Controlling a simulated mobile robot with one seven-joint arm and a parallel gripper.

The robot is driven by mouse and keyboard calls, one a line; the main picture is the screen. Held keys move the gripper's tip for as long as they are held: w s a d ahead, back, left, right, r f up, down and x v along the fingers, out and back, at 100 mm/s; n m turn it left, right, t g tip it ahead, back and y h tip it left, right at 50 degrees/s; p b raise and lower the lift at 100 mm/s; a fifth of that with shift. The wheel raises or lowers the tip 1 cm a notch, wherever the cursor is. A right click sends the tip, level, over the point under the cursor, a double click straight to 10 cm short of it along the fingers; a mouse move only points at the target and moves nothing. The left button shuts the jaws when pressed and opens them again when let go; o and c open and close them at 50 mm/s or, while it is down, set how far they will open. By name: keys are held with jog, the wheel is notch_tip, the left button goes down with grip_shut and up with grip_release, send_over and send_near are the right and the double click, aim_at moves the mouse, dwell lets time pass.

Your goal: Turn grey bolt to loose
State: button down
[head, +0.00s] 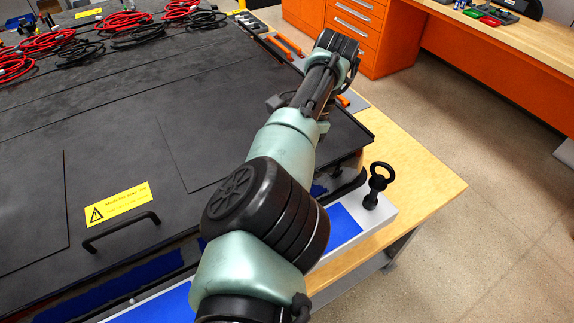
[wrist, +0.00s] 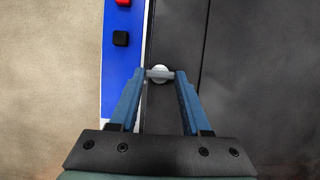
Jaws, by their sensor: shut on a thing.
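The grey bolt (wrist: 159,72) shows in the wrist view as a pale round head with a light crossbar. It sits near the edge of the dark pack cover (wrist: 230,60). My gripper (wrist: 160,76) has its two blue fingers on either side of the crossbar, shut on it. In the head view my arm reaches over the cover's right side and hides the bolt and the fingertips.
A blue strip with a red block (wrist: 123,2) and a black block (wrist: 120,38) runs beside the cover. A black ring-topped post (head: 376,188) stands on the front right corner. A black handle (head: 120,232) rises from the cover. Red cable coils (head: 48,39) lie at the back left.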

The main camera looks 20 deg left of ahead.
dwell(0.4)
jog(key=shift+c, duration=1.8)
grip_release()
jog(key=shift+r, duration=0.1)
